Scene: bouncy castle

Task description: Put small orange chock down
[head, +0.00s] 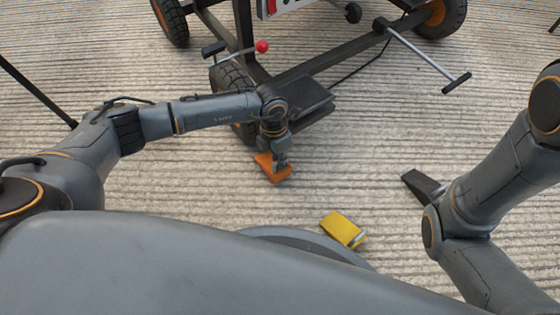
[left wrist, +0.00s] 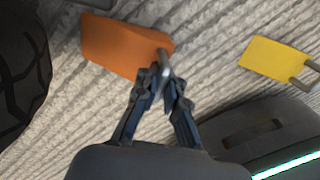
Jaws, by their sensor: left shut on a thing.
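The small orange chock (head: 271,168) is a wedge-like block held at the end of my left gripper (head: 279,160). The left wrist view shows the chock (left wrist: 115,45) with a light metal handle at its right end. The fingers of my left gripper (left wrist: 167,80) are closed on that handle. The chock is at or close to the ribbed ground; I cannot tell whether it touches. My right arm comes in from the right, but its gripper does not show.
A yellow chock (head: 343,229) with a metal handle lies in front of my base. A dark wheeled trailer frame (head: 310,70) with a tyre (head: 231,78) stands just behind the left gripper. A black wedge (head: 423,185) lies beside my right arm. Ribbed ground between is clear.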

